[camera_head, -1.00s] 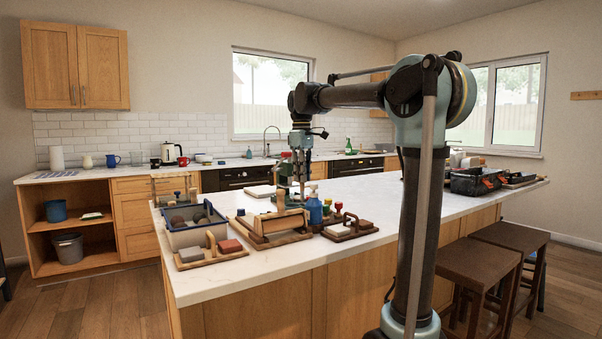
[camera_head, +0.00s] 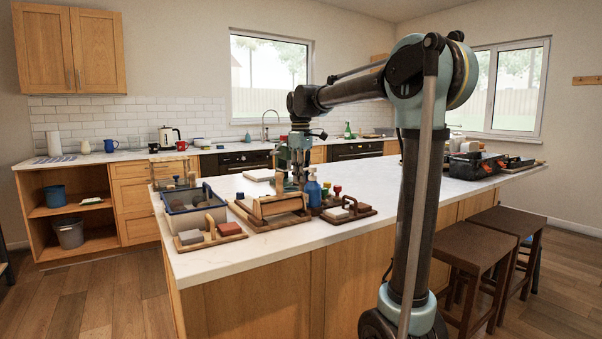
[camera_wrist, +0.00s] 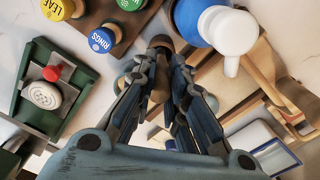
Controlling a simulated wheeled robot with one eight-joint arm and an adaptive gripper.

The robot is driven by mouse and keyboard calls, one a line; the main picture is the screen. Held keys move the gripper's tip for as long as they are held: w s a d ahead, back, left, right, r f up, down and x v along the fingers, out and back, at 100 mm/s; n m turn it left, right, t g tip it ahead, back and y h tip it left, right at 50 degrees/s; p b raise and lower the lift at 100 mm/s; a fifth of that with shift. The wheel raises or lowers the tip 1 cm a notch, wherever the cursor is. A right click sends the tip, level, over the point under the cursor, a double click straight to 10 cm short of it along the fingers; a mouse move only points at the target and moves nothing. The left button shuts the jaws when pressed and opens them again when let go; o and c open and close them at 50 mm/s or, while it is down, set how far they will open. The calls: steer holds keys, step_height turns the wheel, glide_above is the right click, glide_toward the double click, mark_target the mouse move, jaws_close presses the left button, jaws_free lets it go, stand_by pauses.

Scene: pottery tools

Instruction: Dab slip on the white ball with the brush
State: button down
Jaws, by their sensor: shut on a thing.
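My gripper (camera_wrist: 158,60) is shut on a slim brown and tan thing (camera_wrist: 160,84), seen between the fingers in the wrist view. It looks like the brush handle, but most of it is hidden by the fingers. In the head view my gripper (camera_head: 291,182) is low over the island, behind the wooden tool rack (camera_head: 270,219) and left of the blue pump bottle (camera_head: 313,190). The bottle's white pump top (camera_wrist: 232,34) is right of the fingertips in the wrist view. I cannot make out the white ball or slip in either view.
Stamps with coloured knobs (camera_wrist: 102,40) and a green tray (camera_wrist: 27,98) lie near the gripper.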

steer(key=shift+f, duration=0.25)
steer(key=c, duration=1.5)
jaws_free()
steer(key=shift+c, duration=0.2)
